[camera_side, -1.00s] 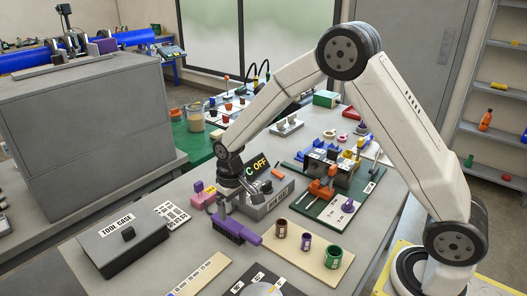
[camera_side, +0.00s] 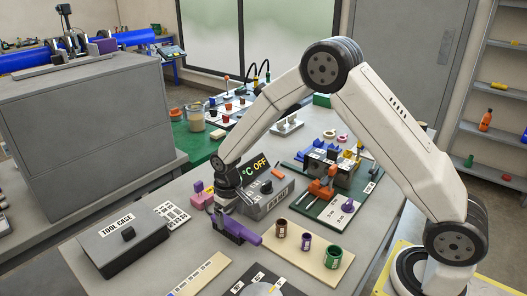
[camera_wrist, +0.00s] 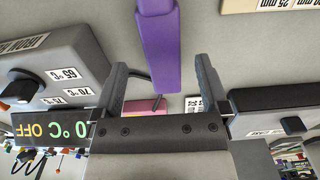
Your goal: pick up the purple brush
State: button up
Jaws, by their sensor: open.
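The purple brush (camera_side: 238,230) lies on the grey table between the heater box and the tool case. Its handle points to the right in the side view. My gripper (camera_side: 224,212) is low over the left part of the brush, with its fingers down around it. In the wrist view the brush (camera_wrist: 160,45) runs down between the two open fingers of my gripper (camera_wrist: 160,80). I see gaps on both sides, so the fingers look apart from it.
The heater box (camera_side: 262,192) with a lit display stands close behind my gripper. A pink block (camera_side: 201,200) sits to its left. The black tool case (camera_side: 124,240) lies further left. A wooden board (camera_side: 308,243) with several coloured cups lies to the right.

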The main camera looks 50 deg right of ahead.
aim_at(231, 224)
jog(key=shift+s+a+f, duration=0.1)
jog(key=shift+a+f, duration=0.05)
jog(key=shift+f, duration=2.35)
jog(key=shift+c, duration=0.2)
grip_shut()
jog(key=shift+r, duration=0.15)
jog(key=shift+r, duration=0.7)
jog(key=s+r, duration=0.1)
jog(key=r, duration=0.1)
jog(key=s+r, duration=0.2)
jog(key=r, duration=0.1)
jog(key=s+r, duration=0.2)
jog(key=shift+r, duration=0.2)
jog(key=s+r, duration=0.4)
jog(key=s, duration=0.5)
jog(key=shift+d, duration=0.45)
